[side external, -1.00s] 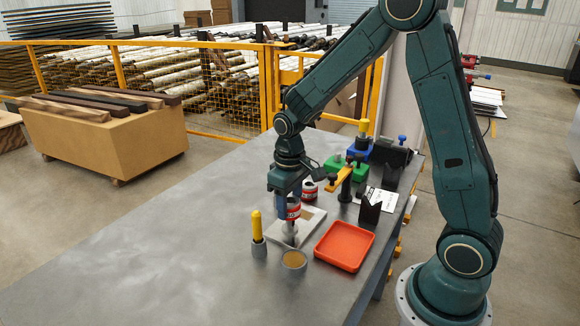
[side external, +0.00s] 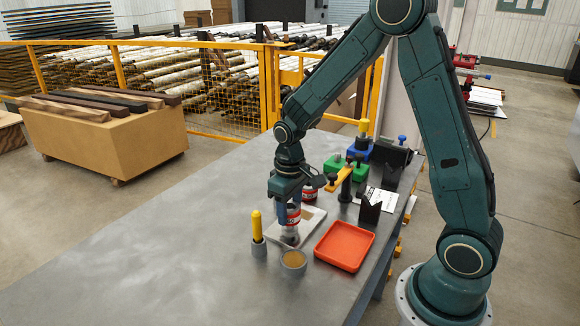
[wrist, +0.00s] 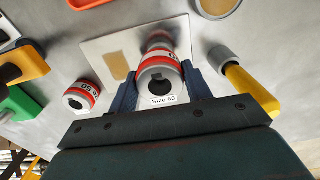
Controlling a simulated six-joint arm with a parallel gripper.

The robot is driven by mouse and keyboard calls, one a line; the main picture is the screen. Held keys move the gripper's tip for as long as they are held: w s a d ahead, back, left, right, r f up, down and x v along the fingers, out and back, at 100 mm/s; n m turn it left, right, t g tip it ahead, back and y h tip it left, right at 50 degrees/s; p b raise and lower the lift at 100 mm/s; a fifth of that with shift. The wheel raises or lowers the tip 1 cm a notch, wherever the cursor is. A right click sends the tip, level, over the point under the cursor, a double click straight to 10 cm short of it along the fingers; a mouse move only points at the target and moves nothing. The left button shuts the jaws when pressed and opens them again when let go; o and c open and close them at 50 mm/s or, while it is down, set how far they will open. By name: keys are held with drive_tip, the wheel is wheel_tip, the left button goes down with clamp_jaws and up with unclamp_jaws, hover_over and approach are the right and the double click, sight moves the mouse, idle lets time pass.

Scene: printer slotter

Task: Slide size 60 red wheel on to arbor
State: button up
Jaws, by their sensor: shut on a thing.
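My gripper (side external: 289,213) is shut on a red and silver wheel (side external: 294,217). The wheel is upright between the two blue fingers, and a "Size 60" label shows on the held wheel (wrist: 165,72) in the wrist view. A short grey metal part (side external: 290,239) shows directly under it, probably the arbor; whether the wheel is around it or just above cannot be told. It stands at the front of a pale square plate (side external: 312,220). A second red and silver wheel (side external: 309,193) stands behind; it also shows at left in the wrist view (wrist: 80,98).
A yellow-handled tool (side external: 257,225) stands in a grey holder at left. A round cup with a tan inside (side external: 293,262) is in front. An orange tray (side external: 344,247) is at right. Green and blue fixtures (side external: 343,167) stand behind. The table's left side is clear.

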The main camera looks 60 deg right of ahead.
drive_tip(key=shift+f, duration=1.15)
idle(1.0)
drive_tip(key=o, duration=1)
drive_tip(key=shift+r, duration=0.1)
wheel_tip(320, 180, up, 14)
drive_tip(key=shift+f, duration=0.15)
